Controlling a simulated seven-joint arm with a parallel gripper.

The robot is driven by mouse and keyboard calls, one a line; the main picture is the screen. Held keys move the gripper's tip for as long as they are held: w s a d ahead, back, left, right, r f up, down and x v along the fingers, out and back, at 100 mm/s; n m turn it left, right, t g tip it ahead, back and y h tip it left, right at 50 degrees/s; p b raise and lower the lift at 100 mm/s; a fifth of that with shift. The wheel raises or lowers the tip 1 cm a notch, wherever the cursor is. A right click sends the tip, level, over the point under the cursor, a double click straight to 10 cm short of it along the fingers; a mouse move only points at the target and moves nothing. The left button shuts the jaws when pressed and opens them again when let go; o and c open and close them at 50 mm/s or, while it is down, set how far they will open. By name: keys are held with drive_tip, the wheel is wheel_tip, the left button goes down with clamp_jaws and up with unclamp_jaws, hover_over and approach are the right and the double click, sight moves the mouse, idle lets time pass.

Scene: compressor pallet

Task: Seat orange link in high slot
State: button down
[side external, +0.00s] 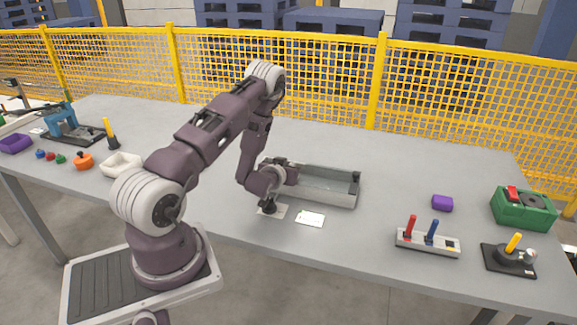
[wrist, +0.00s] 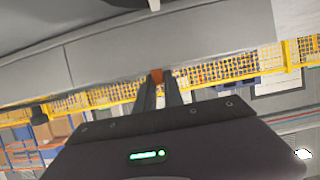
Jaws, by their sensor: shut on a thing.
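My gripper (wrist: 160,84) is shut on a small orange piece, the orange link (wrist: 156,75), which shows at the fingertips in the wrist view. In the side external view my wrist is bent low over the left end of a long grey open tray (side external: 325,190). The fingers and the link cannot be made out there. I cannot tell which part is the high slot, or whether the link touches anything.
A black knob on a pale plate (side external: 269,207) and a white card (side external: 310,219) lie in front of the tray. To the right are a lever block (side external: 428,243), a purple block (side external: 442,203), a green box (side external: 523,209) and a joystick base (side external: 508,262). A white bowl (side external: 121,164) stands left.

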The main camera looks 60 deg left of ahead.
drive_tip(key=shift+f, duration=1)
drive_tip(key=c, duration=1.4)
unclamp_jaws()
drive_tip(key=shift+o, duration=0.2)
drive_tip(key=v, duration=0.7)
drive_tip(key=shift+r, duration=0.1)
